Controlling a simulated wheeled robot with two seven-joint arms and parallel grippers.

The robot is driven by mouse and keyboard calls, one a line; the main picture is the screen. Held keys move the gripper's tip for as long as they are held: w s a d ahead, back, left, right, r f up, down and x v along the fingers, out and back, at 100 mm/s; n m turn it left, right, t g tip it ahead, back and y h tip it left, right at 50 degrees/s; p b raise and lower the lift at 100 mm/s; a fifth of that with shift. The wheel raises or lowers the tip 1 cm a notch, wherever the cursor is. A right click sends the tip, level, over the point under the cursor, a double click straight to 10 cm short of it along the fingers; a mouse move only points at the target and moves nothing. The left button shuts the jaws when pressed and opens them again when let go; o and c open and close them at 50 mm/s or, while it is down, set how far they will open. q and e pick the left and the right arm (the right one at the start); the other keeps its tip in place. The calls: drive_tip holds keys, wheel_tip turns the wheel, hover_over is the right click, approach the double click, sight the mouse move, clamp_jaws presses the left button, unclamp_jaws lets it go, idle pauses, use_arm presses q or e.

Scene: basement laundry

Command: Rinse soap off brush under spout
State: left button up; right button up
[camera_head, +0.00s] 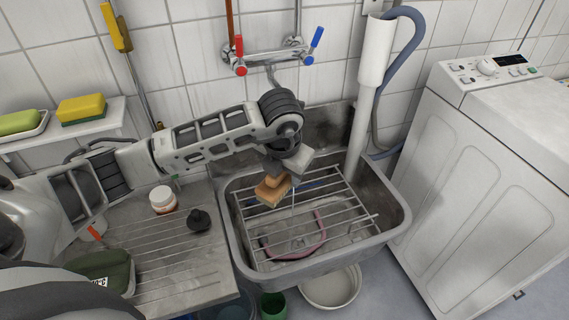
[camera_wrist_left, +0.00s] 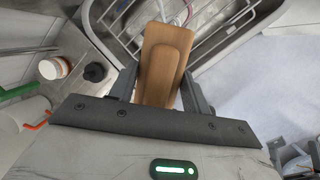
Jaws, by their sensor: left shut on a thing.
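My left gripper (camera_head: 287,172) is shut on a brush with a wooden back (camera_head: 271,187) and holds it above the sink rack (camera_head: 341,214). In the left wrist view the brush's wooden back (camera_wrist_left: 166,55) lies between the two fingers (camera_wrist_left: 160,92); its bristles are mostly hidden, and soap on it cannot be made out. The wall tap (camera_head: 268,56), with red and blue handles, is behind my arm. Its spout (camera_head: 271,75) runs down behind my wrist, so its outlet is hidden. I cannot tell whether water runs. My right gripper is out of view.
The grey sink (camera_head: 396,222) has a wire rack across it and a pinkish loop below. A white standpipe (camera_head: 364,120) rises at its back right. A washing machine (camera_head: 480,170) stands at right. On the drainboard (camera_head: 170,265) are a white jar (camera_head: 162,199) and a black plug (camera_head: 198,221).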

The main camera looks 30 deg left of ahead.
sight(279, 189)
use_arm(q)
drive_tip(key=shift+s+d+p, duration=0.15)
drive_tip(key=shift+s+d, duration=0.05)
drive_tip(key=shift+s, duration=0.55)
drive_tip(key=shift+s+d+p, duration=0.1)
drive_tip(key=shift+s+d, duration=0.15)
drive_tip(key=shift+s, duration=0.45)
drive_tip(key=shift+s+d+p, duration=0.15)
drive_tip(key=shift+s+d, duration=0.05)
drive_tip(key=shift+s, duration=0.55)
drive_tip(key=shift+r, duration=0.1)
drive_tip(key=shift+s+d+r+p, duration=0.2)
drive_tip(key=shift+s+r+p, duration=0.3)
drive_tip(key=shift+s+r, duration=0.1)
drive_tip(key=shift+s+d+r+p, duration=0.15)
drive_tip(key=shift+s+r+p, duration=0.3)
drive_tip(key=shift+s, duration=0.15)
drive_tip(key=shift+s+d+r+p, duration=0.2)
drive_tip(key=shift+s+r+p, duration=0.2)
drive_tip(key=shift+s, duration=0.2)
drive_tip(key=shift+s+d+r+p, duration=0.2)
drive_tip(key=shift+s+r+p, duration=0.05)
drive_tip(key=shift+s+r, duration=0.3)
